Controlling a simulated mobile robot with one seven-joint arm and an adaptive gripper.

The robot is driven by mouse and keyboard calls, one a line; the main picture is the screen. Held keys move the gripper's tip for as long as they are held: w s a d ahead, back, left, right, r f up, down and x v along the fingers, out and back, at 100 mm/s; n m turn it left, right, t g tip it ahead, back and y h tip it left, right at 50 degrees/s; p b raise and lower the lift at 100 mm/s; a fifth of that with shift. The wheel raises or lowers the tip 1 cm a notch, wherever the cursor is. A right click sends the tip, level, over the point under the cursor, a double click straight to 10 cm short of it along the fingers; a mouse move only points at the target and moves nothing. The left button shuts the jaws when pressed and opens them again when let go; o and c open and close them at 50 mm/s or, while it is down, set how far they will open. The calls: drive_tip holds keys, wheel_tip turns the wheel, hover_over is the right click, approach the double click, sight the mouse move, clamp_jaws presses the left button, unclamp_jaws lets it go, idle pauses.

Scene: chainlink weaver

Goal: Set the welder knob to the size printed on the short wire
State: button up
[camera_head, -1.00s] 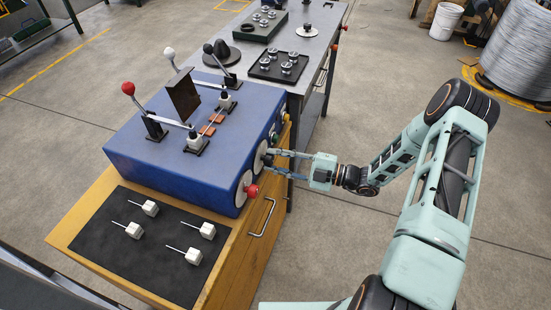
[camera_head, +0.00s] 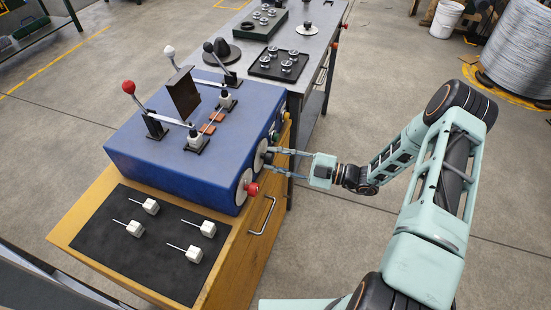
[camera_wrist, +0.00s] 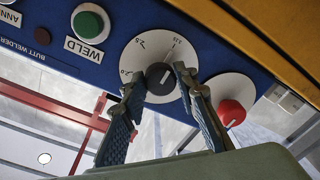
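The blue welder (camera_head: 150,150) has a white round dial (camera_wrist: 195,58) with a black knob (camera_wrist: 160,78) at its centre. My gripper also shows in the head view (camera_head: 269,160) at the welder's right face. Several white blocks (camera_head: 150,206) with thin wires lie on the black mat; no print is readable, and I cannot tell which wire is short.
A red knob (camera_wrist: 231,112) on another white disc sits beside the dial. A green WELD button (camera_wrist: 88,24) is on the other side. Levers with red (camera_head: 128,88) and white (camera_head: 169,51) balls top the welder. A drawer handle (camera_head: 263,217) juts out below my gripper.

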drive_tip(key=o, duration=0.4)
drive_tip(key=v, duration=1.2)
